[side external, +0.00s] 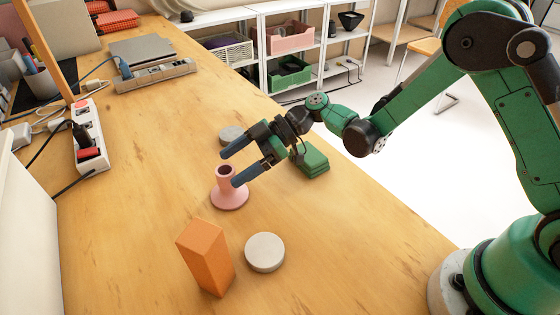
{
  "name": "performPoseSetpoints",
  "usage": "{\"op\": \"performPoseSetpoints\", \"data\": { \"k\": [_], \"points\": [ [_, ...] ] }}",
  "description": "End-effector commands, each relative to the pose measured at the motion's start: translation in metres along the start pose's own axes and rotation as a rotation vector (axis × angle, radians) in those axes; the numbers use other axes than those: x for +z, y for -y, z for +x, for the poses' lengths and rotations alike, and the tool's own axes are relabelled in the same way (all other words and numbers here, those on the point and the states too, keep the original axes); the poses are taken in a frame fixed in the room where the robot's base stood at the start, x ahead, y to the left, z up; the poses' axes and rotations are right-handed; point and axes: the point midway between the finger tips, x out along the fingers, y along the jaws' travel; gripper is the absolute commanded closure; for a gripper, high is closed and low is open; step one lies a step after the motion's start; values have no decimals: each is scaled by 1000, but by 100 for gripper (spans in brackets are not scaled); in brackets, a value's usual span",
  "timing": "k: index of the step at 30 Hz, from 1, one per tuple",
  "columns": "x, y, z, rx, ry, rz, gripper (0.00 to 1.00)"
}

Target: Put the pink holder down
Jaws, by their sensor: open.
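The pink holder (229,192) stands upright on the wooden table, with a wide round base and a narrow neck with a dark opening at the top. My gripper (229,168) is open, and its two dark blue fingers point left and down. In the picture the fingertips lie around the holder's upper part, one tip above its rim and the other across its right side. I cannot tell whether either finger touches it. Part of the holder's right side is hidden by the nearer finger.
An orange block (206,258) and a pale round disc (265,252) stand in front of the holder. A grey disc (231,134) and a green object (311,161) are behind my gripper. A power strip (89,136) lies at the left. Table left of the holder is clear.

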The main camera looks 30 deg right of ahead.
Motion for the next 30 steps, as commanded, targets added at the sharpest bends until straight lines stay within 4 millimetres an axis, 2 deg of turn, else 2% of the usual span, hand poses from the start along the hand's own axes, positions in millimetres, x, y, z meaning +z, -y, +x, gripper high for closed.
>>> {"op": "performPoseSetpoints", "data": {
  "k": [3,6,14,15,21,23,24,30],
  "points": [
    [0,0,16,-1,2,-1,18],
    [0,0,24,-1,2,0,18],
    [0,0,27,2,3,1,18],
    [0,0,27,2,3,1,21],
    [0,0,27,2,3,2,78],
    [0,0,27,2,3,2,95],
    [0,0,27,2,3,2,100],
    [0,0,27,2,2,2,100]
  ]
}}
